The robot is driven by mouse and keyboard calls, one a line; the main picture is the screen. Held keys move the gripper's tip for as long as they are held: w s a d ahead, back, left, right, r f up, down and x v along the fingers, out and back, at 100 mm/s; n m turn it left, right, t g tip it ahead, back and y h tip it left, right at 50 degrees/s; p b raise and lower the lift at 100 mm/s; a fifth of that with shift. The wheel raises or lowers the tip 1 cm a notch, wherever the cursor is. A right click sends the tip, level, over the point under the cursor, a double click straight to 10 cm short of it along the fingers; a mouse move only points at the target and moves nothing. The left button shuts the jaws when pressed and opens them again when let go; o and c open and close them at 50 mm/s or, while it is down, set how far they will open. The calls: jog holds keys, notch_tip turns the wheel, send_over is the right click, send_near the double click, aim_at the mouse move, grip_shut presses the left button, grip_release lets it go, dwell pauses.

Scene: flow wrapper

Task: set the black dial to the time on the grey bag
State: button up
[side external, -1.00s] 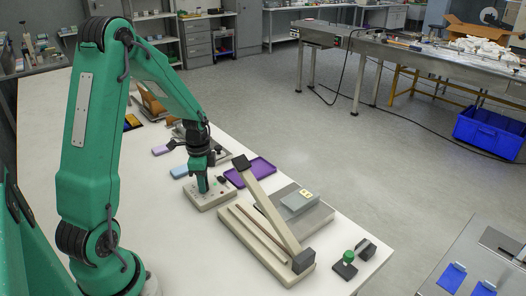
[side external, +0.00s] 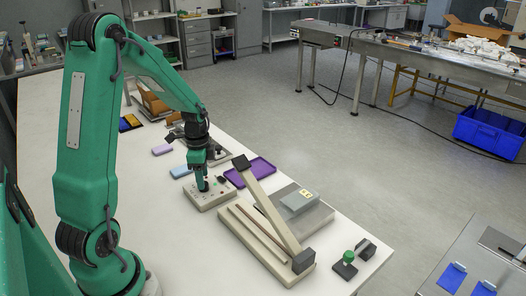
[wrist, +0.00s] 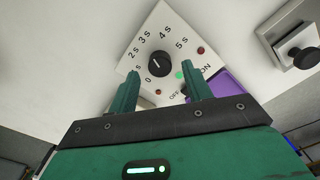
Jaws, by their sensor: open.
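The black dial (wrist: 159,64) sits on a pale control panel (wrist: 140,52) with printed second marks up to 5 S around it. Its pointer seems to aim toward the upper left, but I cannot tell the exact mark. In the wrist view my gripper (wrist: 161,78) is open, its fingers apart below and to either side of the dial. In the side view my gripper (side external: 203,187) is low over the control panel (side external: 212,199) and hides the dial. A grey bag (side external: 294,204) with a yellow label lies on a metal plate; its writing is too small to read.
A sealer with a long raised arm (side external: 266,205) stands to the right of the panel. A purple tray (side external: 262,167) lies behind. A green-knobbed block (side external: 347,260) sits near the table's front right. A light blue block (side external: 181,172) and a pink block (side external: 162,150) lie behind.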

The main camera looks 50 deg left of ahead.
notch_tip(320, 180, up, 6)
jog(key=shift+f, duration=0.25)
dwell(0.4)
jog(key=shift+d+r, duration=0.2)
jog(key=s+d+r+n+t, duration=0.2)
jog(key=s+d+r, duration=0.3)
jog(key=d, duration=0.4)
jog(key=s+d+r+n+t, duration=0.3)
jog(key=s+d+r+n, duration=0.2)
jog(key=d+r, duration=0.3)
jog(key=d, duration=0.2)
jog(key=shift+s+d+n+t, duration=0.15)
jog(key=shift+d+n+t, duration=0.15)
